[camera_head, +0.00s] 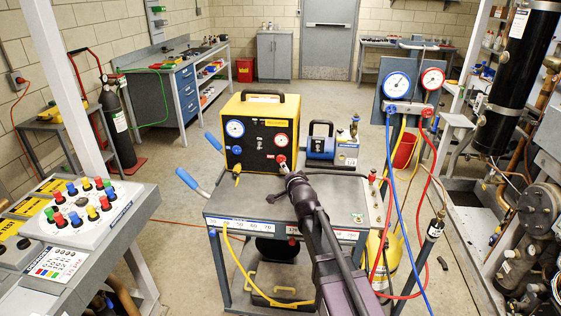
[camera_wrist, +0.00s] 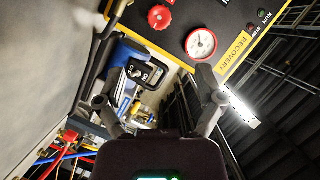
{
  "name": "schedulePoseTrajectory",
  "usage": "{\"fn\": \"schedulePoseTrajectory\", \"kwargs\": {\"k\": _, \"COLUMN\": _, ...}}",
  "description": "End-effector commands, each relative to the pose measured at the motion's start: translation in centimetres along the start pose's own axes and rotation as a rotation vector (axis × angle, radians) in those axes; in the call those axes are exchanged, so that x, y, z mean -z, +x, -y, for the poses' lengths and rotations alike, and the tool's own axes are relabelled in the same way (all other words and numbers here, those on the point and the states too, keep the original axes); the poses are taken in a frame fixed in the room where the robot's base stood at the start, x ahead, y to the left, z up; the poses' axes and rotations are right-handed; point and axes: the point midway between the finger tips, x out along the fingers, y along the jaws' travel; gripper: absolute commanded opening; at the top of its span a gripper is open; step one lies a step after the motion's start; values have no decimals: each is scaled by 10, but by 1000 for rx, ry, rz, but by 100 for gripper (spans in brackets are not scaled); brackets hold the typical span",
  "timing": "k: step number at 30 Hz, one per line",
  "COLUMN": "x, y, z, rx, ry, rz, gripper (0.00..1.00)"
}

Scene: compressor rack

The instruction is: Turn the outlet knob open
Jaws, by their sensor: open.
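The recovery machine (camera_head: 259,116) is a yellow and black box standing on a grey cart. On its front, a red knob (camera_head: 281,159) sits below a red-rimmed gauge (camera_head: 281,140). A blue-rimmed gauge (camera_head: 235,129) with a blue knob below it is on the left. No outlet label is readable. My gripper (camera_head: 285,181) is in front of the machine, low and right of the red knob. In the wrist view, my gripper (camera_wrist: 152,88) is open with nothing between its fingers. The red knob (camera_wrist: 160,17) shows near the top edge, beyond the fingers, apart from them.
A blue pump (camera_head: 321,146) stands right of the machine. The cart top (camera_head: 245,203) is mostly bare. A gauge manifold (camera_head: 405,88) with blue, yellow and red hoses is at right. A button console (camera_head: 82,212) is at left.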

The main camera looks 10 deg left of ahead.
Motion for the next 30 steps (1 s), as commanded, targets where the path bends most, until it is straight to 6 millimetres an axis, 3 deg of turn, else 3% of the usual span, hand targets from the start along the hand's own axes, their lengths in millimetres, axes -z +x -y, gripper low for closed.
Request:
{"fn": "schedulePoseTrajectory", "kwargs": {"k": 11, "x": 0, "y": 21, "z": -1, "rx": -2, "ry": -1, "rz": 0, "gripper": 87}}
{"fn": "schedulePoseTrajectory", "kwargs": {"k": 30, "x": 1, "y": 114, "z": -2, "rx": -2, "ry": -1, "rz": -1, "gripper": 87}}
